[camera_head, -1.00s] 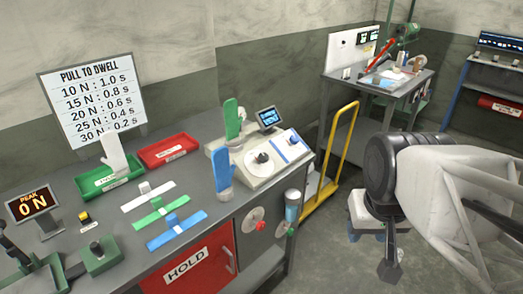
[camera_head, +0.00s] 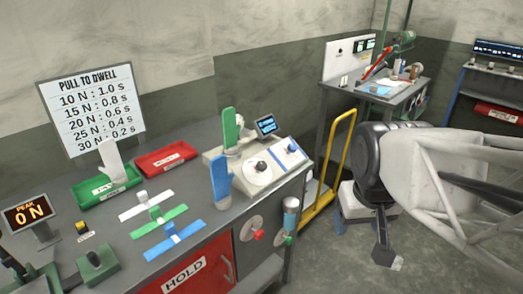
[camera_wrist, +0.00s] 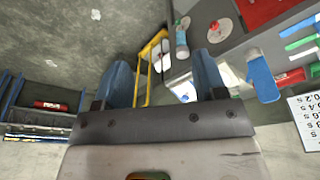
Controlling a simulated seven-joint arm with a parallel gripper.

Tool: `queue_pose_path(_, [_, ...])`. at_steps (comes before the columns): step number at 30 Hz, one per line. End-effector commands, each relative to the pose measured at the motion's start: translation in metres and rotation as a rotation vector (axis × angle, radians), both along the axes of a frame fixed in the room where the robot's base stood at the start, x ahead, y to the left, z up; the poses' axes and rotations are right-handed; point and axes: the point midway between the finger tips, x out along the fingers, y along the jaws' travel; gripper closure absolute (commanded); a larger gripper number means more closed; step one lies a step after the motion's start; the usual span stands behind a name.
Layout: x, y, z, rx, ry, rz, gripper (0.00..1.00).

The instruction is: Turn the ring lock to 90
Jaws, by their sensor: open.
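No part is labelled as the ring lock, and I cannot tell which it is.
A yellow rail cart (camera_head: 340,155) stands between the bench and my arm. A blue glove form (camera_head: 221,180) and a green one (camera_head: 230,128) stand upright by the console (camera_head: 235,178). A side table (camera_head: 385,92) is behind.

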Motion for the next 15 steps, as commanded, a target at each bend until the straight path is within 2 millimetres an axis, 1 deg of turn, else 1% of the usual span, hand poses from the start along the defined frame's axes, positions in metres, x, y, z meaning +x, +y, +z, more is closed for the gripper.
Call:
queue_pose_path(1, [0.010,0.002,0.002,-0.005,0.006,0.020,0.35])
queue_pose_path(7, [0.051,0.012,0.009,-0.028,0.022,0.114,0.35])
queue_pose_path(15, [0.108,0.030,0.013,-0.057,0.046,0.242,0.35])
